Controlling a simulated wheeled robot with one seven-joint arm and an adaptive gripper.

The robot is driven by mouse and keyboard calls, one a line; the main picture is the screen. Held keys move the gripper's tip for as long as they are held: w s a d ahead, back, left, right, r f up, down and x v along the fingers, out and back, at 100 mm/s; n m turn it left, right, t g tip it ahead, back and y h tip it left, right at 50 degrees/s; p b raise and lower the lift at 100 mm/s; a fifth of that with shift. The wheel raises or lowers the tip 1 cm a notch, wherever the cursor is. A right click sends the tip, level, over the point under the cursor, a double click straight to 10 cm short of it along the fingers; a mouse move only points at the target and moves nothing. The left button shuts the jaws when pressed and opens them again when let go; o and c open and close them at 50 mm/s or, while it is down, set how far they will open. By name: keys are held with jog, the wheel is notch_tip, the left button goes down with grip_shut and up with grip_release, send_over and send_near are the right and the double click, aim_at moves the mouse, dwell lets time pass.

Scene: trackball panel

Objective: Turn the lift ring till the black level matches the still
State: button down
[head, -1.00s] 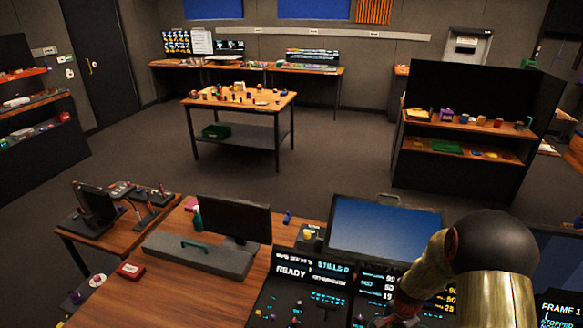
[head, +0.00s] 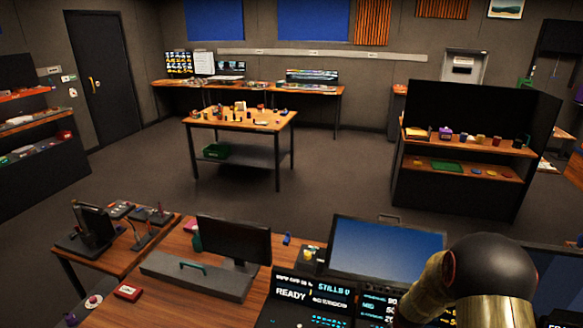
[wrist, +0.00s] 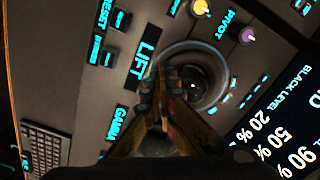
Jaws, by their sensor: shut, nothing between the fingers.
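The trackball panel (wrist: 105,75) fills much of the wrist view. The lift ring (wrist: 225,62) is a pale ring around a dark ball (wrist: 200,85), beside the LIFT label (wrist: 145,65). My gripper (wrist: 168,75) is shut and empty, its fingertips over the near-left part of the ring, hiding some of it. I cannot tell whether they touch it. A BLACK LEVEL readout (wrist: 268,125) shows 90, 50 and 20 % at the lower right. In the head view the panel's small screen (head: 312,290) reads READY and STILLS; my arm covers the area to its right.
A purple knob (wrist: 247,36) and a pale knob (wrist: 200,7) stand close to the ring. A keyboard (wrist: 45,150) lies at the lower left. In the head view, a large blue-lit monitor (head: 385,247) and a dark monitor (head: 233,240) stand behind the panel.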

jog(key=shift+a+m, duration=0.3)
jog(key=shift+m, duration=0.4)
jog(key=shift+w+a+m, duration=0.15)
jog(key=shift+a+m, duration=0.2)
jog(key=shift+m, duration=0.65)
jog(key=shift+w+a+m, duration=0.15)
jog(key=shift+a+m, duration=0.15)
jog(key=shift+m, duration=0.5)
jog(key=shift+w+m, duration=0.1)
jog(key=shift+m, duration=0.2)
jog(key=shift+w+a+m, duration=0.2)
jog(key=shift+a+m, duration=0.1)
jog(key=shift+m, duration=0.6)
